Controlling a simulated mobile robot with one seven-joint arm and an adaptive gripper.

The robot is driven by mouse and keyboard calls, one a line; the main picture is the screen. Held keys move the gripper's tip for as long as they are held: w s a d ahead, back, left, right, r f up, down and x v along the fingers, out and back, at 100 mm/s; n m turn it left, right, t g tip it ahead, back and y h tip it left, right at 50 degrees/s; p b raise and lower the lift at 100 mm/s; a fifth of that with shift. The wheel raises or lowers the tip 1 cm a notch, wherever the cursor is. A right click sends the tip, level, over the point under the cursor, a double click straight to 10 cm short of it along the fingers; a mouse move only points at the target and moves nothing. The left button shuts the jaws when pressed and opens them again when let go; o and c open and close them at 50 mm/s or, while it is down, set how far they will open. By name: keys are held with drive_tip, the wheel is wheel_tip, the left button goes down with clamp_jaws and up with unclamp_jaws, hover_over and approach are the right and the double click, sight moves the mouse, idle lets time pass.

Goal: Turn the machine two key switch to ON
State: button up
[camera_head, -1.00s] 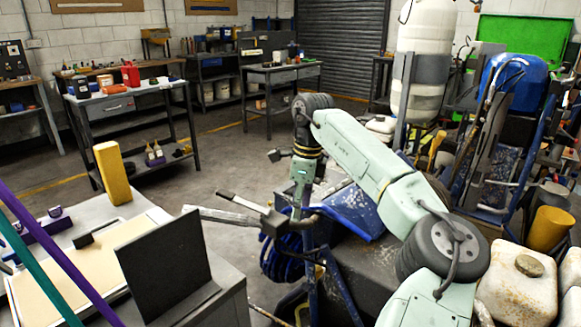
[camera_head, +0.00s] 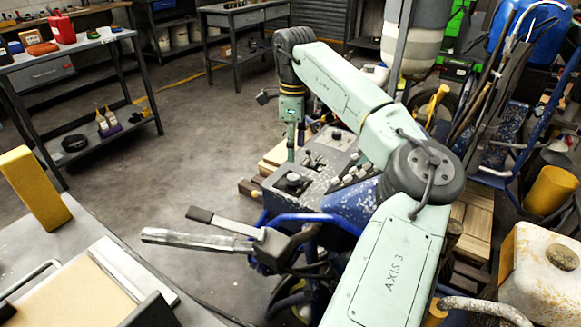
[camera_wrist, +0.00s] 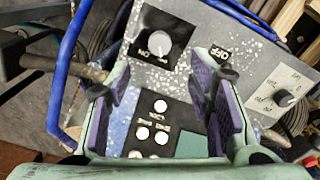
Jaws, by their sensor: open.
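In the wrist view a grey control panel (camera_wrist: 252,52) lies beyond my gripper (camera_wrist: 165,78). My gripper is open and empty, its purple pads apart. A round grey knob (camera_wrist: 158,43) sits on a black plate marked ON, with an OFF label (camera_wrist: 221,53) to its right. A second, dark knob (camera_wrist: 287,98) sits on a white plate further right. I cannot tell which one is the machine two key switch.
White round buttons (camera_wrist: 161,106) lie between my fingers in the wrist view. Blue tubing (camera_head: 310,217) and a grey lever handle (camera_head: 195,240) stick out in front of the panel. Wooden pallet boards (camera_head: 470,225) lie right.

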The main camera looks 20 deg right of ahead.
sight(293, 176)
wheel_tip(293, 176, down, 9)
drive_tip(key=shift+p, duration=0.85)
drive_tip(key=shift+c, duration=0.3)
clamp_jaws()
